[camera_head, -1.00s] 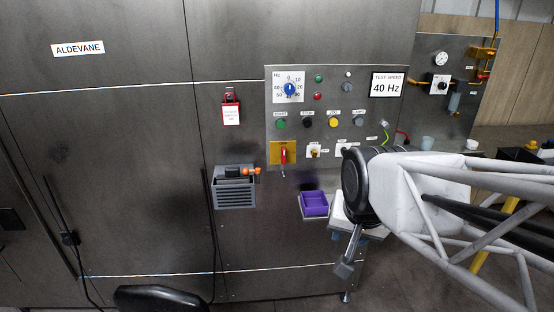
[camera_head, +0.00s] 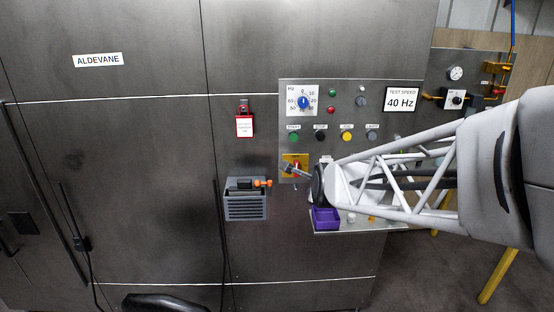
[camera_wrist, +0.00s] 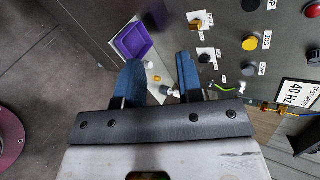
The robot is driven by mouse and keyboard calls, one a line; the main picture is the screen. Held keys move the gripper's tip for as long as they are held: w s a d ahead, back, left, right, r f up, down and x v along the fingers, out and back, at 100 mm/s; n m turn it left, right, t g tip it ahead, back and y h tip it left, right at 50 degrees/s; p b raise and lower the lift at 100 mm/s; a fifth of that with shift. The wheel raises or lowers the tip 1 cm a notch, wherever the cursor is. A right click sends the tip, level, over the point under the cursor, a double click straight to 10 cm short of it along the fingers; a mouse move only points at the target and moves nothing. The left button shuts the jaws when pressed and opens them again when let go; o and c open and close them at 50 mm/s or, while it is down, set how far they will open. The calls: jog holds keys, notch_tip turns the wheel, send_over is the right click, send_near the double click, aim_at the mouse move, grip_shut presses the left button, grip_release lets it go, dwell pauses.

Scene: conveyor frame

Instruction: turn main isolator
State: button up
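The main isolator, a red handle on a yellow plate (camera_head: 287,158), is at the lower left of the control panel in the head view. My gripper (camera_head: 288,170) is in front of it there and covers much of the handle, so its angle is hard to read. I cannot tell from this view whether the fingers touch it. In the wrist view my gripper (camera_wrist: 158,68) has its two blue fingers apart with nothing held between them. The isolator does not show in the wrist view.
A purple bin (camera_head: 325,218) sits on a shelf below the panel; it also shows in the wrist view (camera_wrist: 133,40). A grey holder (camera_head: 245,207) with an orange-ended tool is left of the isolator. A red lockout tag (camera_head: 244,126) hangs above it. Push buttons and a dial (camera_head: 303,102) are above.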

jog(key=w+a+f+m+t, duration=0.2)
jog(key=w+f+m+t, duration=0.4)
jog(key=w+m, duration=0.6)
jog(key=shift+w+a+f+m+h, duration=0.4)
jog(key=shift+f+m, duration=0.65)
jog(key=shift+m, duration=0.65)
jog(key=shift+w, duration=0.15)
jog(key=shift+w, duration=3.75)
jog(key=c, duration=0.6)
jog(key=o, duration=0.5)
